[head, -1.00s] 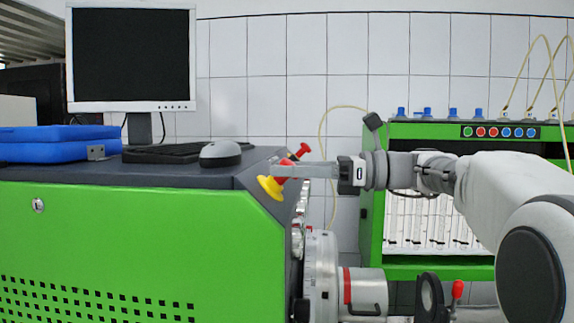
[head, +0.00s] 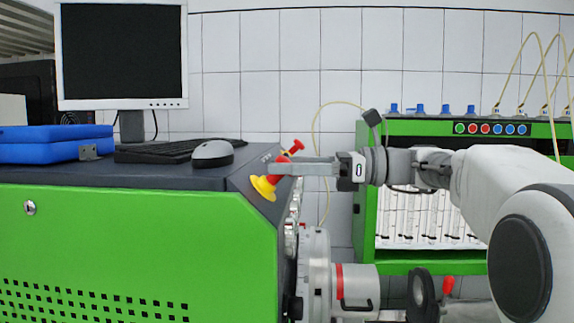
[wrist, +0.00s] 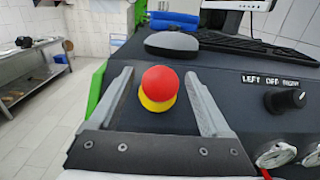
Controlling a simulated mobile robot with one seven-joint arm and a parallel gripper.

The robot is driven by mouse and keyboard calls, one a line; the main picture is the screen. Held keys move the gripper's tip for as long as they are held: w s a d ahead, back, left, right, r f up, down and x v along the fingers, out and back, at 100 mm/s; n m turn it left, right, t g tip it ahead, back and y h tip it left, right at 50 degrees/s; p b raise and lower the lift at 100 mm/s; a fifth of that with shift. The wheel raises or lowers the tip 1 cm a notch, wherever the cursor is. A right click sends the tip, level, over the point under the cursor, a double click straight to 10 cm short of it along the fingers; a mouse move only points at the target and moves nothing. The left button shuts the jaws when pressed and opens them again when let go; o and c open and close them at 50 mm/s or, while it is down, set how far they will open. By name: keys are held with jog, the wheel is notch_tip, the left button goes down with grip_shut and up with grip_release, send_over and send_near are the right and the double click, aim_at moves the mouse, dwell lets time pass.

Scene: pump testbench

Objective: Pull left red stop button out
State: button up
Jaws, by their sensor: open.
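The left red stop button (wrist: 160,84) has a round red cap on a yellow base, on the dark sloped panel of the green bench. In the wrist view it sits between the two fingers of my gripper (wrist: 162,92), with a gap on each side. My gripper is open and holds nothing. In the head view my gripper (head: 284,166) reaches left to the panel, its fingers partly covering the red cap; the yellow base (head: 264,187) shows below them. Another red button (head: 297,146) shows behind the fingers.
A black rotary knob (wrist: 285,98) and gauges (wrist: 276,154) are right of the button in the wrist view. A mouse (head: 212,154) and keyboard (head: 155,152) lie on the bench top by a monitor (head: 122,55). A cylindrical drive part (head: 318,275) juts out below the panel.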

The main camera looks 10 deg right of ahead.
jog(key=s+d+p, duration=0.1)
jog(key=s+d, duration=0.2)
jog(key=d, duration=1.3)
jog(key=shift+s+d, duration=0.15)
jog(key=shift+d, duration=0.25)
